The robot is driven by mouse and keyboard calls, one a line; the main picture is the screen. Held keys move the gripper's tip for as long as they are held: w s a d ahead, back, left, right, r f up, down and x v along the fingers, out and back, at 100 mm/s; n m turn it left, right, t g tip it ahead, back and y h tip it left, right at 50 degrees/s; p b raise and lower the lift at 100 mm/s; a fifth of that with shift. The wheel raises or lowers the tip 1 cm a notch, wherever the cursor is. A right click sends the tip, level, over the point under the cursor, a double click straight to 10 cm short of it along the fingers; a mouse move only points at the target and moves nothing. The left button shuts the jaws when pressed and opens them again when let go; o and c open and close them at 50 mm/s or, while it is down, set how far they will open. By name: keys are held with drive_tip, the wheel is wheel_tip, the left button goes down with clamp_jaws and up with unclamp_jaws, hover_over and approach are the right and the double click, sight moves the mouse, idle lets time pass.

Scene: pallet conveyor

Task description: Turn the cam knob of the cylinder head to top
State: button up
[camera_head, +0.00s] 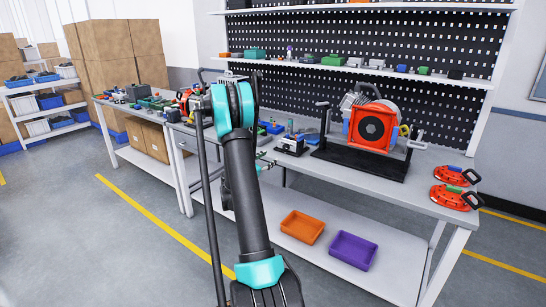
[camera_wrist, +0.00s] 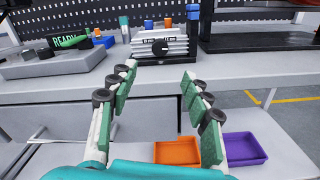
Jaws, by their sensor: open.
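The cylinder head (camera_wrist: 178,47) is a silver finned block on a dark base, standing on the workbench straight ahead in the wrist view. Its cam knob (camera_wrist: 160,47) is a small round black knob on the front face. Which way the knob points is too small to tell. In the head view the cylinder head (camera_head: 290,145) is small, just right of my arm. My gripper (camera_wrist: 158,76) is open and empty, its green-padded fingers spread below and in front of the knob, apart from it. In the head view my gripper (camera_head: 265,164) shows only partly beside the arm.
A grey fixture with a green READY label (camera_wrist: 72,40) stands left of the cylinder head. A large orange-faced machine (camera_head: 372,127) on a black stand is to the right. An orange bin (camera_head: 302,226) and a purple bin (camera_head: 352,250) sit on the lower shelf.

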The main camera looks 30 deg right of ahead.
drive_tip(key=s+a+n, duration=0.1)
drive_tip(key=a+n, duration=0.3)
drive_tip(key=n, duration=0.1)
approach(285, 148)
drive_tip(key=x, duration=0.8)
drive_tip(key=shift+w+d, duration=0.2)
clamp_jaws()
